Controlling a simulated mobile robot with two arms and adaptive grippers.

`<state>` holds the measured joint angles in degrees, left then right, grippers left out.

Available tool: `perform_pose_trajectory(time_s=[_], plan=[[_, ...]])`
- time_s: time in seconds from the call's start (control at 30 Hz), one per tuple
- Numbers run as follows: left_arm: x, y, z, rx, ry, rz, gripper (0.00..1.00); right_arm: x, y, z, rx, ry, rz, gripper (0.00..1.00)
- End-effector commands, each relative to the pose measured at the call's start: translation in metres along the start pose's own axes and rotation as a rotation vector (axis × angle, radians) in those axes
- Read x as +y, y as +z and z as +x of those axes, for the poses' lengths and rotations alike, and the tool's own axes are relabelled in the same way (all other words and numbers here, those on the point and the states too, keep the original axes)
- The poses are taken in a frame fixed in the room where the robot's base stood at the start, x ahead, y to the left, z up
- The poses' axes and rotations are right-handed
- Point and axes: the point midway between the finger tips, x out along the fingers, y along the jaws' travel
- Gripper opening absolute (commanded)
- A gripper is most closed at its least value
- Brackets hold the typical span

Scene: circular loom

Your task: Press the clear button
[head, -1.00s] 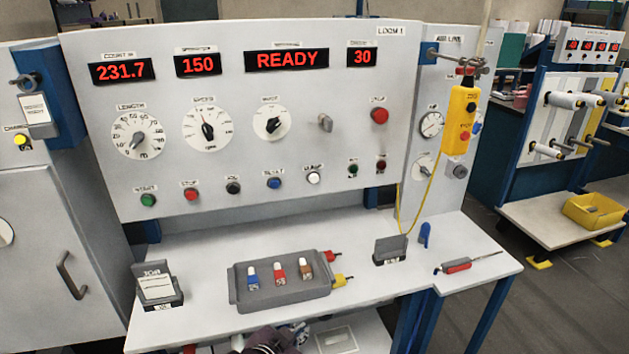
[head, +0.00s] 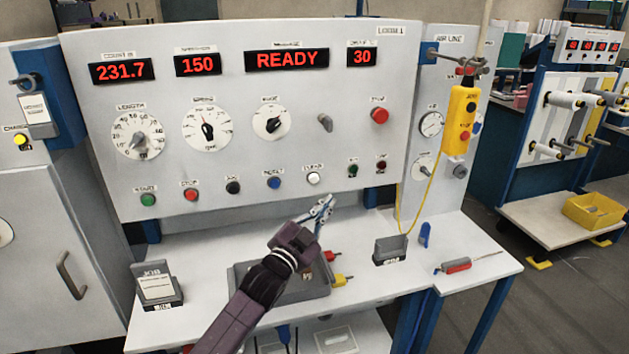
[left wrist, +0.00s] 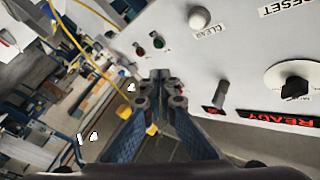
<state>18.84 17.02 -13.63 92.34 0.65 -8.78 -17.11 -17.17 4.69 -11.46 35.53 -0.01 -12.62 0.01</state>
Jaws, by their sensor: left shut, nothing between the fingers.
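The clear button (head: 313,178) is a white round button under a CLEAR label in the lower row of the grey loom panel (head: 250,140). It also shows in the left wrist view (left wrist: 199,18), near the top right of centre. My left gripper (head: 327,203) is shut and empty. In the head view its tips are just below and slightly right of the clear button, above the table. In the left wrist view the closed fingertips (left wrist: 160,76) are below and left of the button, apart from it. My right gripper is not in view.
The blue reset button (head: 273,183) is left of the clear button. Small green (head: 353,170) and dark red (head: 381,167) lights are to its right. A grey tray (head: 240,280) lies under my left arm. A yellow pendant (head: 460,120) hangs at the right.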

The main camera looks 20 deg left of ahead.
Motion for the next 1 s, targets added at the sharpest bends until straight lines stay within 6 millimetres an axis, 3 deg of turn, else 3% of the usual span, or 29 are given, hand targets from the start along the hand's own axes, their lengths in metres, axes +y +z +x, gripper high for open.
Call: perform_pose_trajectory(time_s=[0.7,1.0], plan=[[-0.039,0.041,0.055,0.000,0.000,0.000,0.00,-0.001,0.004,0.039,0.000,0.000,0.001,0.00],[-0.045,0.045,0.061,-0.001,0.000,0.000,0.00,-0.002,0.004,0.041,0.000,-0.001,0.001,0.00]])
